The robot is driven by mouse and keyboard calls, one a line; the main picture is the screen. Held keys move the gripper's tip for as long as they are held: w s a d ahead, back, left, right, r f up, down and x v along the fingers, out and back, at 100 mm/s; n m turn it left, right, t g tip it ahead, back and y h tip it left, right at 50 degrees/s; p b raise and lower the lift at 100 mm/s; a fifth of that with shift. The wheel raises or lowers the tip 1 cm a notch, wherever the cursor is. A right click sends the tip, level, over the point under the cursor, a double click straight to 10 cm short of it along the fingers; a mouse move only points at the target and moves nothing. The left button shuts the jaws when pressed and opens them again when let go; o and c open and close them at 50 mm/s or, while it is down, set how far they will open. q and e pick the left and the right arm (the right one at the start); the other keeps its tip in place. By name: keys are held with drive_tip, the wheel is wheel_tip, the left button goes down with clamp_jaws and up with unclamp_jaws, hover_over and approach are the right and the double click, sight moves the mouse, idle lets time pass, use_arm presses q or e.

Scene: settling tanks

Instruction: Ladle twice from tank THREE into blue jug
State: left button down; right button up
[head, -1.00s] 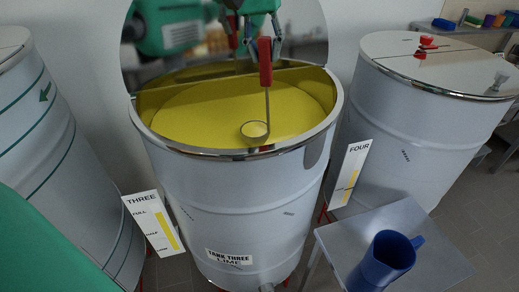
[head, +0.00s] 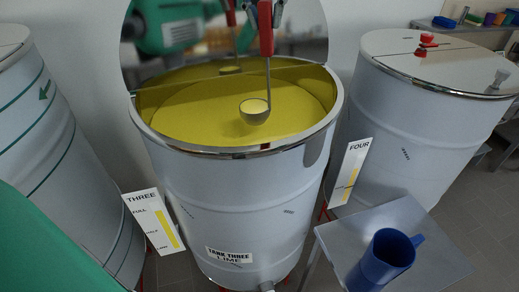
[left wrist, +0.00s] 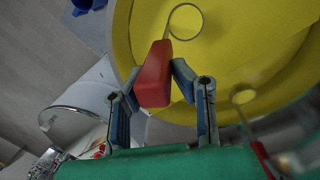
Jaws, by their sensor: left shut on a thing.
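My left gripper (head: 264,12) is shut on the red handle (head: 266,35) of a ladle, at the top of the head view. The ladle bowl (head: 254,113) hangs over the yellow liquid in tank THREE (head: 235,200). Its outer side shows, and it looks clear of the surface and holds yellow liquid. In the left wrist view the gripper (left wrist: 155,78) has the red handle between its fingers, with the bowl's ring beyond. The blue jug (head: 384,262) stands upright at the lower right; its inside looks dark. My right gripper is not in view.
The jug stands on a grey stand (head: 420,225) right of tank THREE. The raised mirror-like lid (head: 200,40) is behind the tank's opening. Closed tank FOUR (head: 400,130) is at right, another tank (head: 60,170) at left. Level plates (head: 153,222) flank tank THREE.

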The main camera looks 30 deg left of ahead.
use_arm(q)
drive_tip(key=shift+r, duration=3.9)
